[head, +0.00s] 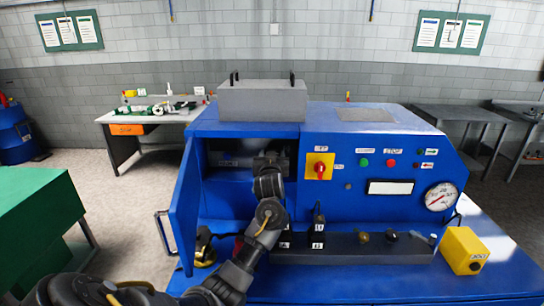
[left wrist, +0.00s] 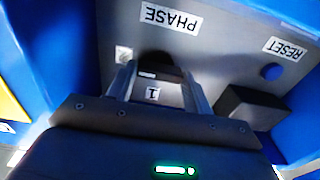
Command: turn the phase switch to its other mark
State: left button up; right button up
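The phase switch is a black knob (left wrist: 160,64) on a grey panel inside the blue machine's open left bay. In the left wrist view, the label PHASE beside it shows upside down. A mark "1" (left wrist: 153,94) shows between my fingers, and a small white label (left wrist: 124,55), too small to read, is on the knob's other side. My left gripper (left wrist: 159,75) reaches into the bay with its fingers apart, one on each side of the knob. I cannot tell whether they touch it. In the head view my left gripper (head: 268,165) hides the switch. My right gripper is out of view.
In the wrist view, a black block (left wrist: 252,106) and a blue RESET button (left wrist: 271,72) are right of the fingers. The blue door (head: 184,205) stands open at the bay's left. A red-yellow rotary switch (head: 320,167) and yellow box (head: 464,251) are further right.

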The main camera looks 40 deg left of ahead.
pick_arm(q)
jog(key=shift+c, duration=1.3)
jog(key=shift+n, duration=0.3)
jog(key=n+b, duration=0.2)
jog(key=n, duration=0.1)
jog(key=shift+f+n+b, duration=0.2)
jog(key=shift+n+b, duration=0.1)
jog(key=shift+b, duration=0.1)
jog(key=n+b, duration=0.3)
jog(key=n, duration=0.1)
jog(key=shift+d+n, duration=0.1)
jog(key=shift+n, duration=0.2)
jog(key=n+b, duration=0.7)
jog(key=n, duration=0.1)
jog(key=shift+b, duration=0.3)
jog(key=shift+r+n+b, duration=0.15)
jog(key=shift+n+b, duration=0.2)
jog(key=shift+n, duration=0.25)
